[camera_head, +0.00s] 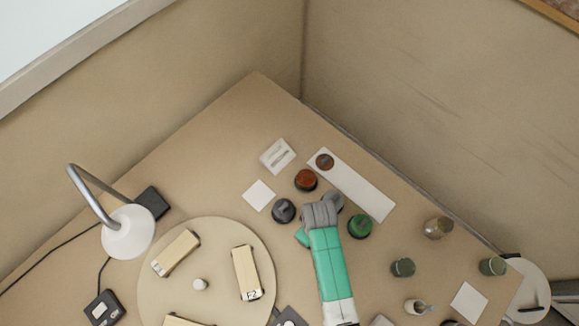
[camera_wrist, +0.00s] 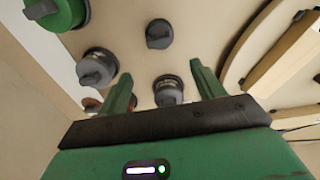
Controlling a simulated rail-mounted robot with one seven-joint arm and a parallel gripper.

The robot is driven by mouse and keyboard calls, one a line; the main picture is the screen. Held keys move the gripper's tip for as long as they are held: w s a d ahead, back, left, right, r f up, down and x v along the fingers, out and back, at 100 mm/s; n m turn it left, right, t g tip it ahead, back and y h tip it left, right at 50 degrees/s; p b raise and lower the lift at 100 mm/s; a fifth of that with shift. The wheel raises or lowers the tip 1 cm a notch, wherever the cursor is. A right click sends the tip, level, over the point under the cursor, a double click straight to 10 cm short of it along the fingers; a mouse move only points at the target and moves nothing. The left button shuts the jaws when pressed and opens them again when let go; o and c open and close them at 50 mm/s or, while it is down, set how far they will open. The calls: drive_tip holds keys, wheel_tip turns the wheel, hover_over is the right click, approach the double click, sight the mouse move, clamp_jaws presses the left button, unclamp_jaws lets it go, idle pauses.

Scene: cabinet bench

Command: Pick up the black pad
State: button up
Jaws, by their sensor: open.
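No object is clearly identifiable as the black pad. One candidate is a flat dark square (camera_head: 290,317) at the bottom edge of the head view, partly cut off. Another is a black block (camera_head: 152,202) beside the lamp. My gripper (camera_wrist: 163,78) is open and empty. In the wrist view, a dark round knob (camera_wrist: 168,92) appears between its two green fingers, and I cannot tell how far away it is. In the head view my green and grey arm covers part of the bench, and the fingertips are largely hidden.
A black knob (camera_head: 284,211), a red knob (camera_head: 306,180) and a green knob (camera_head: 360,226) stand around my arm. A white strip (camera_head: 352,187) lies behind. A round board (camera_head: 217,232) with wooden blocks and a lamp (camera_head: 128,232) are left. Jars (camera_head: 438,228) stand right.

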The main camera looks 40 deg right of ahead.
drive_tip(key=shift+s+a+f+g, duration=0.15)
drive_tip(key=shift+s+f, duration=0.15)
drive_tip(key=shift+f, duration=0.15)
drive_tip(key=shift+s+f+g, duration=0.15)
drive_tip(key=shift+s+f, duration=0.1)
drive_tip(key=shift+f, duration=0.15)
drive_tip(key=shift+s, duration=0.1)
drive_tip(key=shift+s+f, duration=0.2)
drive_tip(key=shift+f, duration=0.1)
wheel_tip(320, 180, down, 2)
drive_tip(key=shift+s+b, duration=0.1)
drive_tip(key=shift+b, duration=0.2)
drive_tip(key=f, duration=0.3)
drive_tip(key=f+b, duration=0.1)
drive_tip(key=f, duration=0.1)
drive_tip(key=shift+w+d, duration=0.25)
drive_tip(key=shift+w, duration=0.05)
drive_tip(key=shift+c, duration=0.5)
drive_tip(key=c, duration=1)
